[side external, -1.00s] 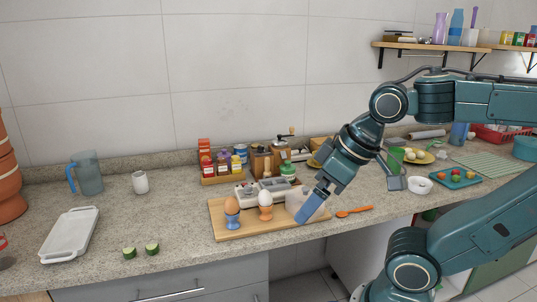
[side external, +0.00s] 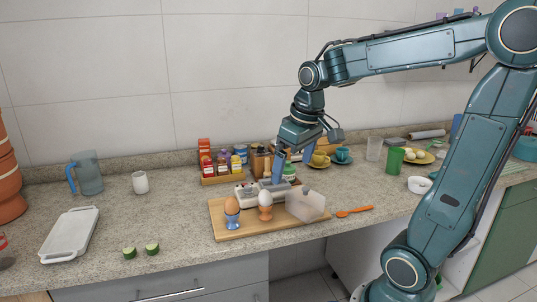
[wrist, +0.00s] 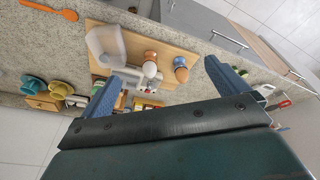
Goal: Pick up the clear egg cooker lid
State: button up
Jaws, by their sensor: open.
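The clear egg cooker lid (side external: 306,205) is a translucent box-like cover on the right end of the wooden board (side external: 226,231). It also shows at the upper left in the wrist view (wrist: 104,42). The white and grey egg cooker (side external: 249,196) stands behind the eggs, left of the lid. My gripper (side external: 292,165) is open and empty, above and behind the lid, over the egg cooker area. In the wrist view the open fingers (wrist: 163,70) have the egg cooker between them, with the lid beyond the left finger.
Two eggs stand in a blue cup (side external: 232,215) and an orange cup (side external: 265,208) left of the lid. An orange spoon (side external: 354,211) lies to its right. Spice jars (side external: 222,165) and yellow and teal cups (side external: 342,154) stand behind. The counter front right of the board is clear.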

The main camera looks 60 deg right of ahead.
jog(key=w+d+f+m+g, duration=0.1)
jog(key=w+d+f+g, duration=0.15)
jog(key=d, duration=0.65)
jog(key=m+y, duration=0.1)
send_over(306, 188)
notch_tip(306, 188, down, 5)
jog(key=shift+d+f, duration=0.1)
jog(key=shift+d, duration=0.05)
jog(key=shift+f, duration=4.25)
jog(key=shift+f, duration=2.6)
